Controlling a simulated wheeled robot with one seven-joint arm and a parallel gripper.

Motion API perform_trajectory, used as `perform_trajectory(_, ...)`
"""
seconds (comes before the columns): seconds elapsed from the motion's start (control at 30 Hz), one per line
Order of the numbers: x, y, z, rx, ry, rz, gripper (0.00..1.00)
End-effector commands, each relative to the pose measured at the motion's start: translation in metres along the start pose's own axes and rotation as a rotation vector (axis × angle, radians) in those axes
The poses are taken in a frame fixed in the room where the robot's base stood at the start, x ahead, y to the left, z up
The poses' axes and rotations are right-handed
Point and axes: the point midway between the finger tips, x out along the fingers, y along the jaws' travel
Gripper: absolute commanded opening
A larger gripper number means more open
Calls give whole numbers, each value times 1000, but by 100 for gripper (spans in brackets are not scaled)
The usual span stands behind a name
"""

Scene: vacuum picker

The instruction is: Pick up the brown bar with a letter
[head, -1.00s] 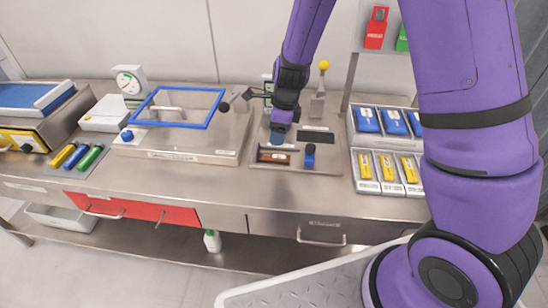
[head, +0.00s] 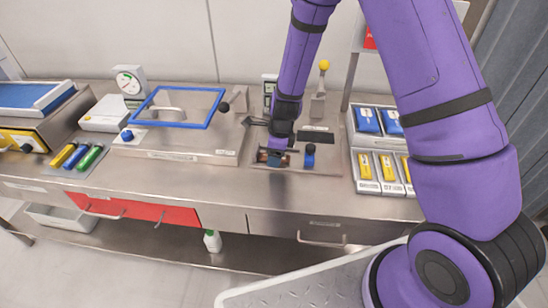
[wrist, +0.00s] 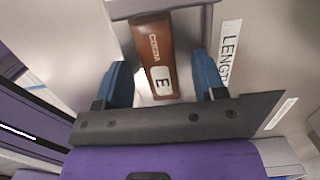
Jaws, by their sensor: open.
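The brown bar (wrist: 159,60) lies in the wrist view with a white label reading "E" and small lettering above it. My gripper (wrist: 166,75) is open, with one blue fingertip on each side of the bar's near end and a gap visible at both sides. In the head view my gripper (head: 273,157) is low over the metal plate at the bench's middle and hides most of the bar.
A small blue block with a black knob (head: 310,156) stands just right of my gripper. A metal lid with a blue frame (head: 180,127) is to the left. Trays of blue and yellow packs (head: 377,150) stand to the right. The bench front is clear.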

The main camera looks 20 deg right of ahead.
Motion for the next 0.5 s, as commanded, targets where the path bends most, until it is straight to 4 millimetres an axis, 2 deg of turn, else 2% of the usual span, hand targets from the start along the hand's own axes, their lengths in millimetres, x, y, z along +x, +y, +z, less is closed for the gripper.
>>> perform_trajectory(0.17,0,0,0,0,0,0,62)
perform_trajectory(0.37,0,0,0,0,0,0,16)
perform_trajectory(0.4,0,0,0,0,0,0,10)
perform_trajectory(0.5,0,0,0,0,0,0,6)
